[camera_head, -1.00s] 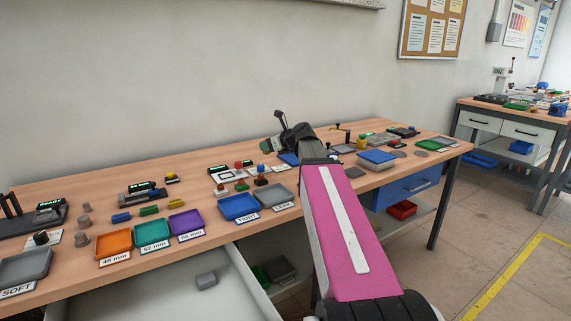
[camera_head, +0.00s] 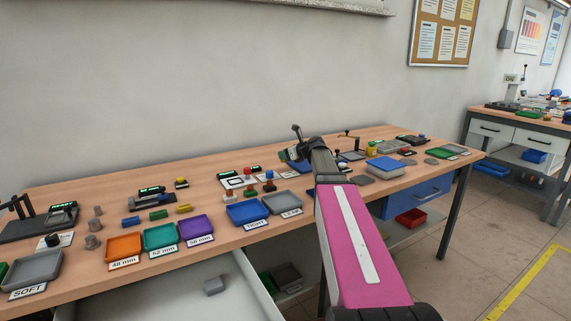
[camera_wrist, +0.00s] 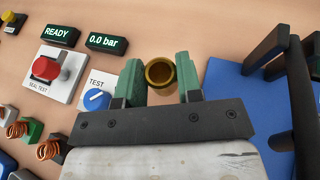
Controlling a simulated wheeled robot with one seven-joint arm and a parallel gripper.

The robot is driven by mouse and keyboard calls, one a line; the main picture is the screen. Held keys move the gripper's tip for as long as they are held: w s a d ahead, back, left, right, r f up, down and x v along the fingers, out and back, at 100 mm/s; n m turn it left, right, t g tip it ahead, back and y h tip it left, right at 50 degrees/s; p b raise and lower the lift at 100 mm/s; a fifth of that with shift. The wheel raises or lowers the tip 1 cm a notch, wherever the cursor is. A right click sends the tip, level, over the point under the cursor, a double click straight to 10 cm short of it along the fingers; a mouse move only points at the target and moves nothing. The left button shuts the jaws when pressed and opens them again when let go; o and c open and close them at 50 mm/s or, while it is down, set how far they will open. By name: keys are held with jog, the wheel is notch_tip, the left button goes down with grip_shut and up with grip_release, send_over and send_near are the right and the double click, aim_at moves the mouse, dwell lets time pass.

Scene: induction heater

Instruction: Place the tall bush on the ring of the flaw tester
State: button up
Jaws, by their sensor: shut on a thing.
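My gripper (camera_wrist: 160,78) has green fingers, one on each side of a hollow brass-coloured bush (camera_wrist: 160,71). The bush shows its open round end in the wrist view, and its height cannot be judged there. In the head view my gripper (camera_head: 299,150) is small and dark over the back middle of the bench, and the bush cannot be made out. I cannot tell which thing is the flaw tester or where its ring is.
A blue plate (camera_wrist: 235,95) with a black frame (camera_wrist: 290,85) stands close right of my gripper. A red button box (camera_wrist: 48,70) and a blue TEST knob (camera_wrist: 96,99) lie left. Coloured trays, including an orange tray (camera_head: 124,246), line the bench's front edge.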

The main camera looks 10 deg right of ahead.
aim_at(285, 161)
jog(key=shift+f, duration=1.95)
jog(key=o, duration=1)
jog(key=shift+f, duration=0.1)
